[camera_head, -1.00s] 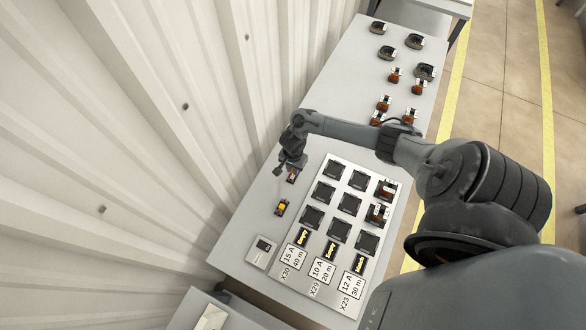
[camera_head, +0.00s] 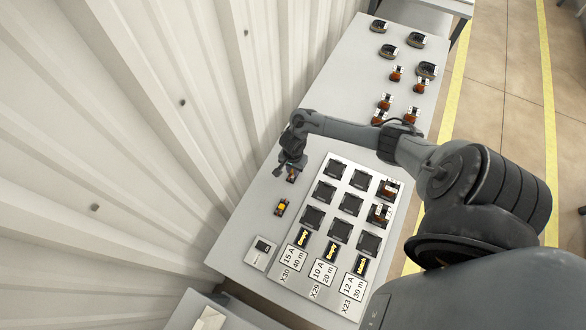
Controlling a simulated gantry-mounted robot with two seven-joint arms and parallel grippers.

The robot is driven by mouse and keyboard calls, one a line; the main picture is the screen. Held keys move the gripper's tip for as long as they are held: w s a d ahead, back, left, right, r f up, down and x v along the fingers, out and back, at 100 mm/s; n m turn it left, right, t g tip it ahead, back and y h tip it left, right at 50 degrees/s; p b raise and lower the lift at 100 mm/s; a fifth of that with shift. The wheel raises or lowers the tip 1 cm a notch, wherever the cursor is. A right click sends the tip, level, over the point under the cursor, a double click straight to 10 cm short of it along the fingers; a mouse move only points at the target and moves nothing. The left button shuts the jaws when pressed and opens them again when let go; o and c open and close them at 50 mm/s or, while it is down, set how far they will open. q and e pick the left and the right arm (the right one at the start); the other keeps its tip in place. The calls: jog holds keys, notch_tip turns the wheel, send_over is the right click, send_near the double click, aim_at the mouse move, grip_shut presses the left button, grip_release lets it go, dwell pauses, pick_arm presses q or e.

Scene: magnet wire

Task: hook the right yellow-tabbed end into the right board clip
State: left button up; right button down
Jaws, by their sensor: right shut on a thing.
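My right gripper (camera_head: 290,168) points down at the left edge of the pale board, near the wall side of the table. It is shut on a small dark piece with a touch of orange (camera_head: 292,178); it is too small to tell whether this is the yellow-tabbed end. A dark piece with a bright yellow middle (camera_head: 282,208) lies on the table, apart from the gripper and nearer the front. I cannot make out the wire or the board clips at this size. My left gripper is out of view.
Several coils and spools (camera_head: 389,52) lie farther back. The corrugated wall (camera_head: 150,130) is close on the left.

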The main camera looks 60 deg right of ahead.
jog(key=shift+f, duration=0.1)
dwell(0.3)
jog(key=shift+f+b, duration=0.3)
jog(key=shift+f, duration=0.4)
jog(key=shift+f, duration=0.4)
jog(key=c, duration=0.9)
grip_release()
jog(key=shift+c, duration=0.2)
jog(key=shift+r, duration=0.1)
jog(key=shift+r+p, duration=0.6)
jog(key=shift+p, duration=0.1)
notch_tip(320, 180, up, 4)
jog(key=p, duration=0.5)
jog(key=shift+f, duration=0.15)
